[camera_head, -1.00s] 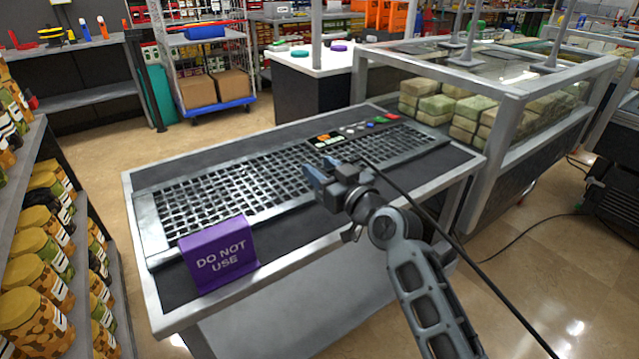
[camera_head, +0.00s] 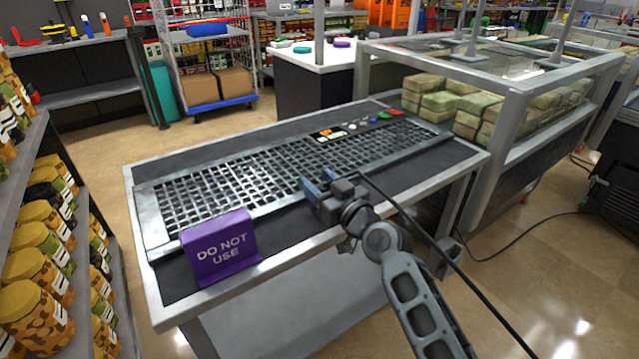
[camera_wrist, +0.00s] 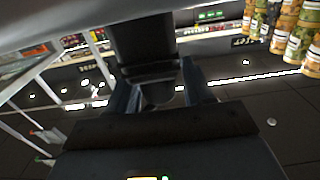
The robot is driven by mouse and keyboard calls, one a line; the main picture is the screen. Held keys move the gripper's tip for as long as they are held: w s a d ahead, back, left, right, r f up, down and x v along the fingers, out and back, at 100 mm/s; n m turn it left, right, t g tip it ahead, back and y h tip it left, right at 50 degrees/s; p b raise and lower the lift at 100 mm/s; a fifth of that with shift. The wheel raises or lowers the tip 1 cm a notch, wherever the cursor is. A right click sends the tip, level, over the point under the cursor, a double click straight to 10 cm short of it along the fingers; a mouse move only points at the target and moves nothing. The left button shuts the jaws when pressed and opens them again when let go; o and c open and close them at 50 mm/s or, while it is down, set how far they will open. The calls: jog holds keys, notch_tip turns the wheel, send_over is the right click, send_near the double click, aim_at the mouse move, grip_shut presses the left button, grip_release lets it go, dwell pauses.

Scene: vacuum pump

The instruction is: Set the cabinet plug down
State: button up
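My gripper (camera_head: 316,190) is over the front part of the grey-framed table (camera_head: 305,233), near the front edge of the grid panel (camera_head: 240,172). In the wrist view, a dark plug (camera_wrist: 145,45) sits between its blue fingers, and the gripper looks shut on it. In the head view the plug is mostly hidden by the gripper. Its black cable (camera_head: 440,250) runs from the gripper down to the lower right. I cannot tell whether the plug touches the table.
A purple "DO NOT USE" sign (camera_head: 219,250) stands at the table's front left. Coloured buttons (camera_head: 365,123) lie on the panel's far side. A glass-sided case (camera_head: 490,100) stands at right, shelves of jars (camera_head: 40,245) at left. A dark table strip right of the panel is bare.

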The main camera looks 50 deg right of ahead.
jog(key=o, duration=0.3)
jog(key=shift+r, duration=0.1)
jog(key=shift+r, duration=0.15)
jog(key=s+a+f+g+b, duration=0.1)
jog(key=s+a+f, duration=0.1)
jog(key=s+a, duration=0.45)
jog(key=s+a+f+y+b, duration=0.1)
jog(key=s+a+f, duration=0.15)
jog(key=s, duration=0.65)
jog(key=s+a+f+g, duration=0.1)
jog(key=s+a, duration=0.4)
jog(key=s, duration=0.3)
jog(key=s+a+r+n+y, duration=0.3)
jog(key=s+a, duration=0.6)
jog(key=s, duration=0.5)
jog(key=shift+a+r+g+y, duration=0.15)
jog(key=shift+r+g+y, duration=0.15)
jog(key=shift+r+y, duration=0.2)
jog(key=shift+s, duration=0.1)
